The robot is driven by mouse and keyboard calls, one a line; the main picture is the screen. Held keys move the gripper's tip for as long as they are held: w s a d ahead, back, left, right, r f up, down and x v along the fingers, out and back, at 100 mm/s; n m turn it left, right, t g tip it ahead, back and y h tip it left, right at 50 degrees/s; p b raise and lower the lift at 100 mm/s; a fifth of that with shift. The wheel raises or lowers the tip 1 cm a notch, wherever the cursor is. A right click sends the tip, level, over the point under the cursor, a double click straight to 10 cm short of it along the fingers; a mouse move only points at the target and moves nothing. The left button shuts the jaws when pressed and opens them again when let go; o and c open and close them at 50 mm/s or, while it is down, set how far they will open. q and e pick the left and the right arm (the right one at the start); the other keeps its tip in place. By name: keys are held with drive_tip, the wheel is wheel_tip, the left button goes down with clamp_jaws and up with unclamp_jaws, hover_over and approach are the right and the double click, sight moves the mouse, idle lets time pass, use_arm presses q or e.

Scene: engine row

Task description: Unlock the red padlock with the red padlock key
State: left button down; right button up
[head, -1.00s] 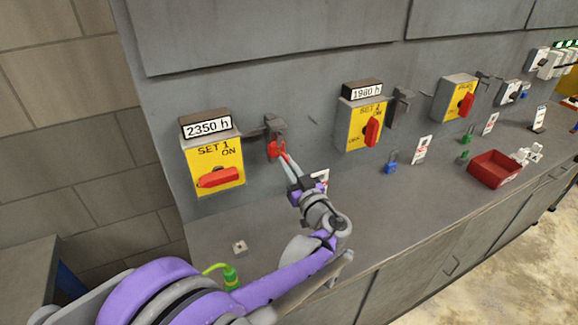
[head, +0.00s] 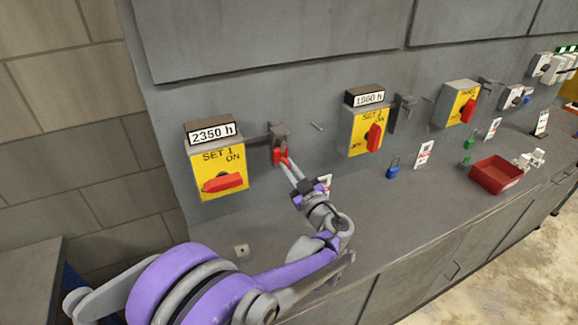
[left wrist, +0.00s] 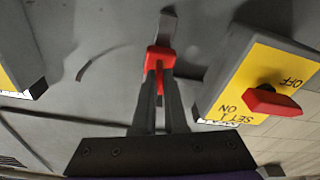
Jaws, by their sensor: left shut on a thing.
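The red padlock (head: 279,156) hangs at the grey hasp (head: 279,133) to the right of the SET 1 switch box. In the left wrist view the red padlock (left wrist: 160,52) sits straight ahead of the fingertips. My left gripper (head: 288,163) reaches up to the padlock's front. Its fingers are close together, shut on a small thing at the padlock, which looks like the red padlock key. The fingers and padlock mostly hide the key; I cannot tell how deep it sits or whether the shackle is open. My right gripper is not in view.
The SET 1 box (head: 218,168) has a red handle, left of the hasp. The SET 2 box (head: 366,130) is to the right. A blue padlock (head: 393,170), white tags and a red tray (head: 492,177) are on the counter. A small block (head: 241,250) lies front left.

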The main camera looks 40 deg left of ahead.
use_arm(q)
drive_tip(key=shift+r+n+g+p, duration=0.1)
drive_tip(key=shift+n+g+p, duration=0.55)
drive_tip(key=shift+n, duration=1.75)
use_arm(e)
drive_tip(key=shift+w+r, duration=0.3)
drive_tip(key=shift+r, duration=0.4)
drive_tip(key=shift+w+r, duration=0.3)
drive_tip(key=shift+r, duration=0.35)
use_arm(q)
drive_tip(key=shift+w+n+p, duration=0.1)
drive_tip(key=shift+n+p, duration=0.9)
drive_tip(key=shift+n, duration=0.8)
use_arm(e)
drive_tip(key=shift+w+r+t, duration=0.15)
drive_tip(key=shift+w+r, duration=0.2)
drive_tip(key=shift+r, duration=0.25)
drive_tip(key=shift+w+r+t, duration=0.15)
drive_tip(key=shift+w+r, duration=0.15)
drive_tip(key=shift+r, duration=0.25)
use_arm(q)
drive_tip(key=shift+f+b, duration=0.45)
drive_tip(key=shift+f, duration=0.6)
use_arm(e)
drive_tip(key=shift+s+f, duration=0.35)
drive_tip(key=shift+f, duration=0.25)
use_arm(q)
drive_tip(key=shift+d, duration=0.15)
